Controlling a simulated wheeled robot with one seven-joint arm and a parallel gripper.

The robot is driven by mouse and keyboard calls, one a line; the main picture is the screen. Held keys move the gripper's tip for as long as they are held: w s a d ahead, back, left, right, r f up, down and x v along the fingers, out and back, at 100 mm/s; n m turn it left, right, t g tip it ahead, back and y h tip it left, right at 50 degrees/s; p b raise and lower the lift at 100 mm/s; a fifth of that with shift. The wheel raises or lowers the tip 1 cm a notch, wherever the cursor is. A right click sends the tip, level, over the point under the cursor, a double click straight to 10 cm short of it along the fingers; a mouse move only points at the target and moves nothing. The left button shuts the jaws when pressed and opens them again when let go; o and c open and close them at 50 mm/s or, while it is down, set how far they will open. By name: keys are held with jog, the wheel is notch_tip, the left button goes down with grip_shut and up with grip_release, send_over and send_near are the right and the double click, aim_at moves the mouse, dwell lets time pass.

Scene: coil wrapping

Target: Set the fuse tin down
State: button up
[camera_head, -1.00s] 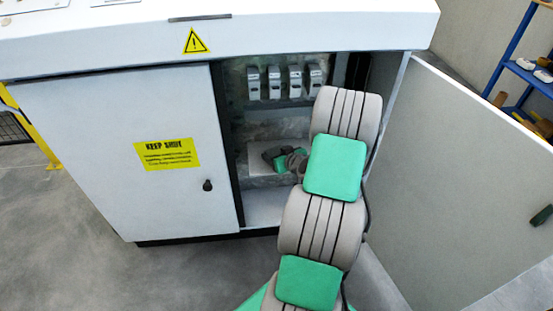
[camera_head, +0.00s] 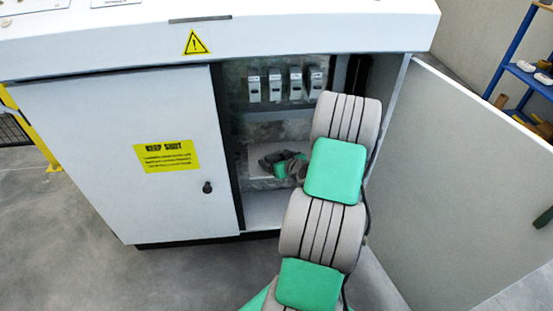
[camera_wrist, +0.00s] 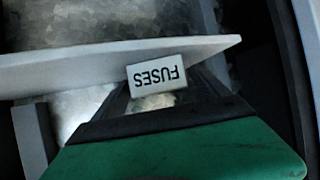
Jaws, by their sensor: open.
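In the wrist view an upside-down white label reading FUSES (camera_wrist: 156,77) shows beyond my gripper, close to the edge of a pale shelf (camera_wrist: 60,72). I cannot make out the tin's body apart from this label. My gripper (camera_wrist: 150,104) is open, with its dark finger parts around the space just under the label. In the head view my gripper (camera_head: 272,161) is inside the open cabinet bay, over or on the pale shelf (camera_head: 258,176). My arm hides part of the bay, and the tin cannot be told apart there.
Several grey switch units (camera_head: 275,86) hang in a row above my gripper. The left cabinet door (camera_head: 110,190) is closed. The right door (camera_head: 465,190) stands wide open beside my arm. A blue rack (camera_head: 518,70) stands at the far right.

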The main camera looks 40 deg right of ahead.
jog(key=p+v, duration=0.3)
jog(key=v, duration=0.8)
jog(key=w+a+r+n+g+y, duration=0.1)
jog(key=a+r+n+g+y, duration=0.15)
jog(key=a, duration=0.85)
jog(key=w+a+r+n+g+y, duration=0.15)
jog(key=a+g, duration=0.25)
jog(key=a, duration=0.8)
jog(key=s+a+r+m+g, duration=0.1)
jog(key=s+a+r, duration=0.2)
jog(key=s+a, duration=0.2)
jog(key=s+a+r+g+h, duration=0.1)
jog(key=s+a+r+g, duration=0.1)
jog(key=s+a+r, duration=0.2)
jog(key=s+a, duration=0.1)
jog(key=s, duration=0.2)
jog(key=shift+a+m, duration=0.2)
jog(key=shift+m, duration=0.2)
